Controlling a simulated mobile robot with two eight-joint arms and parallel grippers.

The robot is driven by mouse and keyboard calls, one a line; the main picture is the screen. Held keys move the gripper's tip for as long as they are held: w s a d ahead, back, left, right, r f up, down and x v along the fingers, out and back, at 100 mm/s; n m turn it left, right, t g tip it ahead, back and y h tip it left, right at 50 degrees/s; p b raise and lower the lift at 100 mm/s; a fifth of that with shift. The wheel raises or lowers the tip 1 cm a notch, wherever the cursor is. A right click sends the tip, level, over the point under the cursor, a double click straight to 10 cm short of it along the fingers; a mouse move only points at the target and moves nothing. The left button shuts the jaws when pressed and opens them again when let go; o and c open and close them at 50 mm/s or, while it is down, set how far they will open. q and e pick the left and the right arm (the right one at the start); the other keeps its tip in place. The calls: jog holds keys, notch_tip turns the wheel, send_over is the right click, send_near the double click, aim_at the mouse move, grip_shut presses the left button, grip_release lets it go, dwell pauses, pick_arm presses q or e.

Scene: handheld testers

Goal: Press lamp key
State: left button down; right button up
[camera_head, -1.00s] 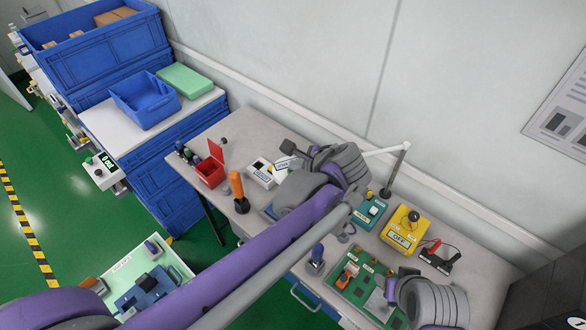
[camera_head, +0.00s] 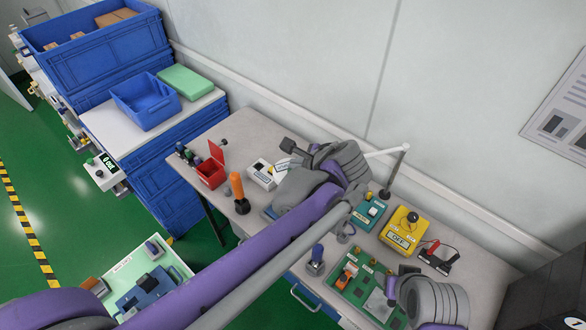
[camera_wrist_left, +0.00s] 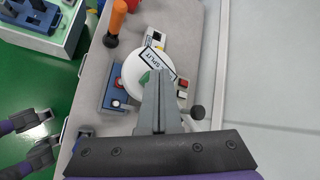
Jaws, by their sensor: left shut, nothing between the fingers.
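My left gripper (camera_head: 287,145) is shut and empty, above the back of the bench. In the left wrist view its closed fingers (camera_wrist_left: 158,98) lie over a round white disc (camera_wrist_left: 136,66) with a green mark; I cannot tell if they touch it. Beside the disc are a blue box (camera_wrist_left: 116,96) with a red button and a small pair of red and green keys (camera_wrist_left: 182,88). A card marked SPLIT (camera_wrist_left: 158,62) lies at the disc's edge. No part is clearly readable as the lamp key. In the head view a thin post (camera_head: 395,168) carries a white bar, partly hidden by my arm.
A white switch box (camera_head: 261,174), red open box (camera_head: 211,172) and orange-handled tool (camera_head: 238,190) stand left of my arm. A teal box (camera_head: 369,210), yellow box (camera_head: 404,230) and green board (camera_head: 358,282) stand right. The wall (camera_head: 300,60) is close behind.

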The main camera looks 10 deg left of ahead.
pick_arm(q)
jog(key=r+p, duration=0.1)
jog(key=r, duration=0.3)
jog(key=shift+w+p, duration=0.2)
jog(key=shift+p, duration=0.15)
jog(key=shift+s+r+p, duration=0.1)
jog(key=shift+r+p, duration=0.35)
jog(key=shift+r, duration=0.45)
jog(key=shift+f, duration=0.1)
pick_arm(e)
jog(key=w+r, duration=0.1)
jog(key=r, duration=0.1)
jog(key=w+r, duration=0.1)
jog(key=r, duration=0.1)
jog(key=shift+w+r, duration=0.1)
jog(key=shift+w, duration=0.1)
pick_arm(q)
jog(key=shift+s, duration=0.1)
pick_arm(e)
jog(key=shift+s, duration=0.15)
